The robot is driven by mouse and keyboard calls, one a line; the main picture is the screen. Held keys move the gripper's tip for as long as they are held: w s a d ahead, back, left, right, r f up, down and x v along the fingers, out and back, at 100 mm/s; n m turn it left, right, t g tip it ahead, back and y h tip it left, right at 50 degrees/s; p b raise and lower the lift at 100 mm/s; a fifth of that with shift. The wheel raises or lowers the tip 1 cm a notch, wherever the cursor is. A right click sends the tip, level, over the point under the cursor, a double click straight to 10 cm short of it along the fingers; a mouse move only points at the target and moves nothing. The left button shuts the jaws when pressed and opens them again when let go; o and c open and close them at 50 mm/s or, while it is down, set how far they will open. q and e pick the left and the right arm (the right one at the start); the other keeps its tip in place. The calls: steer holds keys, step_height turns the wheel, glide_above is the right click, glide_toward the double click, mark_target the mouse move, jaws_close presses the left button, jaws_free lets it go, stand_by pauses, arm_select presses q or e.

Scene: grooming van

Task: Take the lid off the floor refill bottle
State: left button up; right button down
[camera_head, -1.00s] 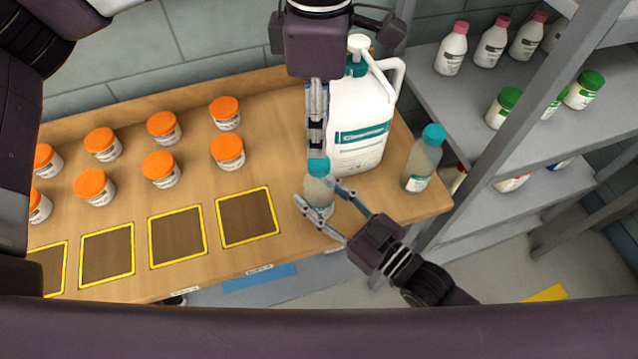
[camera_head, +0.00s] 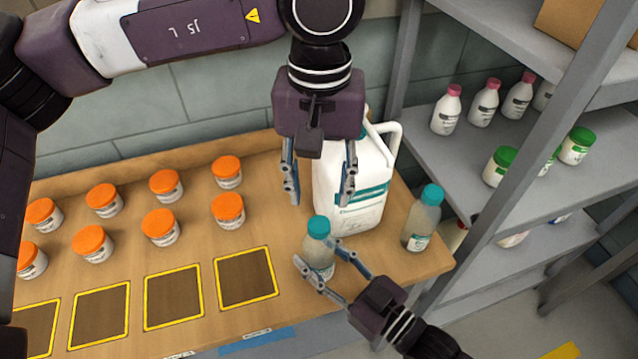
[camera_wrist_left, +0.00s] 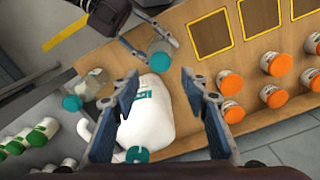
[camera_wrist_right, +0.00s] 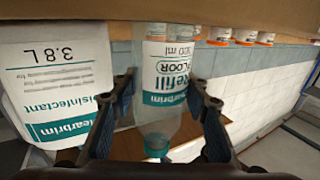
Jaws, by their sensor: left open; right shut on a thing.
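The floor refill bottle (camera_head: 320,258) is clear with a teal lid (camera_head: 319,226) on it, and stands upright at the bench's front edge. My right gripper (camera_head: 317,254) is shut around its body from the front right. In the right wrist view the bottle (camera_wrist_right: 165,85) shows its "Refill FLOOR" label upside down, with the lid (camera_wrist_right: 157,145) at the bottom. My left gripper (camera_head: 320,190) is open and empty, pointing down, above and behind the lid and apart from it. In the left wrist view the lid (camera_wrist_left: 160,62) lies beyond the open fingers.
A large white disinfectant jug (camera_head: 352,185) stands close behind the bottle, partly hidden by my left gripper. Another teal-capped bottle (camera_head: 421,222) stands to the right. Orange-lidded jars (camera_head: 161,226) and yellow-framed squares (camera_head: 173,297) fill the left. A shelf rack (camera_head: 478,150) is at right.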

mark_target(319, 224)
arm_select(q)
steer(key=m, duration=0.8)
steer(key=shift+m, duration=0.4)
steer(key=shift+f, duration=4)
